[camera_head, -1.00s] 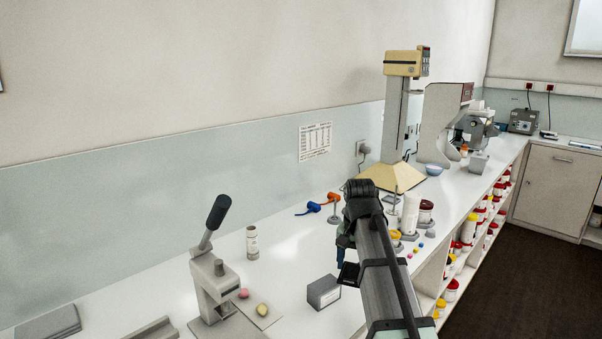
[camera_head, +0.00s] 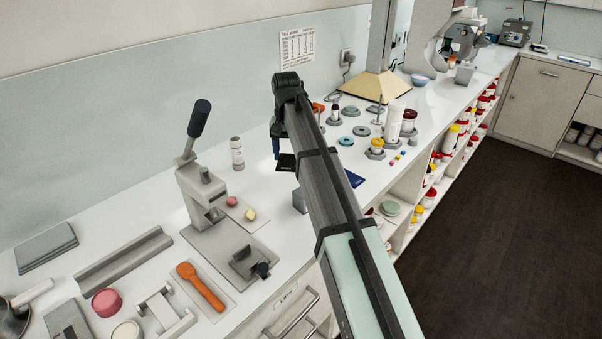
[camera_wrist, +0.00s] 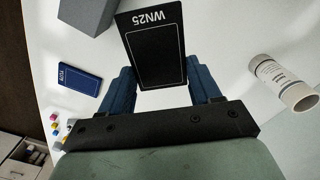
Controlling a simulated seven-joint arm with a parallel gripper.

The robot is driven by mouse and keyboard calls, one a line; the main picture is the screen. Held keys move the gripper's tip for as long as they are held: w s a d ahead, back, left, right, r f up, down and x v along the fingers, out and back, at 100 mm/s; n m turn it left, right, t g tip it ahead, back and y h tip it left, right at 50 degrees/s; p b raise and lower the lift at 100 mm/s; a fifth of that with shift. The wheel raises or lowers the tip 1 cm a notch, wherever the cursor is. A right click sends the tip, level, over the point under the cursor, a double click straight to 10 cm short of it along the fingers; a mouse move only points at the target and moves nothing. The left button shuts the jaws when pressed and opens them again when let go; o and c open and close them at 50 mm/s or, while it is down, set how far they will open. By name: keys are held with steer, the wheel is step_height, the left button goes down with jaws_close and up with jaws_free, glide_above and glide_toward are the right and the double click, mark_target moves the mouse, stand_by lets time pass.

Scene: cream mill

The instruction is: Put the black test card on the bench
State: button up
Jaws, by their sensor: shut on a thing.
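The black test card (camera_wrist: 152,48) has a thin white outline and the letters WN25, and sits between the two blue fingers of my gripper (camera_wrist: 160,84) in the wrist view. My gripper is shut on it. In the head view my gripper (camera_head: 280,148) hangs over the white bench (camera_head: 262,182), with the black card (camera_head: 287,162) at its fingers, partly hidden by my arm. I cannot tell whether the card touches the bench.
A grey box (camera_head: 299,201) stands close by, partly behind my arm. A blue card (camera_wrist: 79,77) lies beside it. A white labelled cylinder (camera_head: 237,153) and a lever press (camera_head: 203,190) stand to the left. Small coloured cubes (camera_head: 398,157) lie right.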

mark_target(284, 173)
steer(key=w+a+r+m, duration=0.1)
steer(key=w+a+m, duration=0.1)
steer(key=w+m, duration=0.45)
steer(key=shift+m, duration=0.35)
steer(key=shift+s+d+f, duration=0.1)
steer(key=shift+s+f, duration=0.05)
steer(key=shift+f, duration=1.5)
steer(key=shift+s+f, duration=0.15)
steer(key=shift+f, duration=1.55)
steer(key=shift+s+d+f, duration=0.1)
steer(key=shift+s+f, duration=0.05)
steer(key=shift+f, duration=1.5)
steer(key=shift+f, duration=0.15)
steer(key=o, duration=1)
steer(key=shift+o, duration=0.2)
step_height(284, 173, up, 12)
